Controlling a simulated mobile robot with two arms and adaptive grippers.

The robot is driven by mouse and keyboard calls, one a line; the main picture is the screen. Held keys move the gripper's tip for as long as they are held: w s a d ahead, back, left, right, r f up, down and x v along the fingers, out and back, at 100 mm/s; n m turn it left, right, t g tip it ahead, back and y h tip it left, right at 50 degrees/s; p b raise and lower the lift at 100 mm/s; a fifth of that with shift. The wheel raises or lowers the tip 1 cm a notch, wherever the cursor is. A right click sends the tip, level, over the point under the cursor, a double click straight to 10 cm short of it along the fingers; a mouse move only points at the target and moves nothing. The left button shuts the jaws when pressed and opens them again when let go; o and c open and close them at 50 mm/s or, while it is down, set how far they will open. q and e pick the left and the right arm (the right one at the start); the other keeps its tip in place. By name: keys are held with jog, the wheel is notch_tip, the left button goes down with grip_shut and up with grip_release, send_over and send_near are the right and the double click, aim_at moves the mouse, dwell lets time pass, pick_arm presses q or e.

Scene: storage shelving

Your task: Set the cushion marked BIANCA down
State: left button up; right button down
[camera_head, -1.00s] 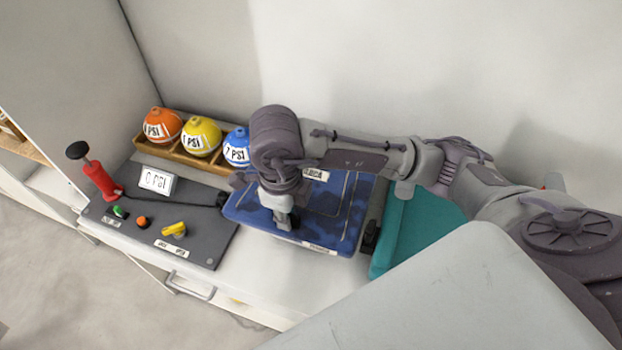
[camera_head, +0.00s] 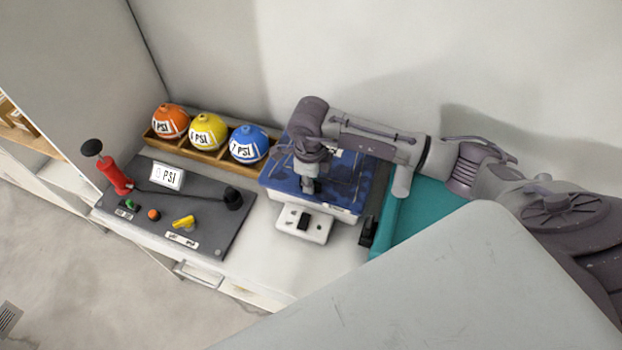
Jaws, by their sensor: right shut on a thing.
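The blue cushion (camera_head: 345,192) is a flat, dark blue square pad. A white label on its far side is mostly covered by my arm; its lettering cannot be read now. My right gripper (camera_head: 309,190) comes down over its left front part and is shut on it. The fingertips are largely hidden, and I cannot tell whether the cushion touches the surface below. My left gripper is not in view.
A white block (camera_head: 318,229) with a black part sits before the cushion. Left are a grey panel (camera_head: 205,227), a red pump (camera_head: 114,176), a display (camera_head: 167,177) and a wooden rack (camera_head: 237,165) with orange, yellow and blue balls. A teal thing (camera_head: 425,212) lies right. White counter (camera_head: 262,262) is bare in front.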

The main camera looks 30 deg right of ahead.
jog(key=shift+d+f+p, duration=0.15)
jog(key=shift+f+p, duration=0.1)
jog(key=shift+p, duration=0.15)
jog(key=shift+w+f, duration=0.15)
jog(key=shift+f, duration=0.05)
jog(key=shift+f, duration=0.15)
jog(key=c, duration=1.2)
grip_release()
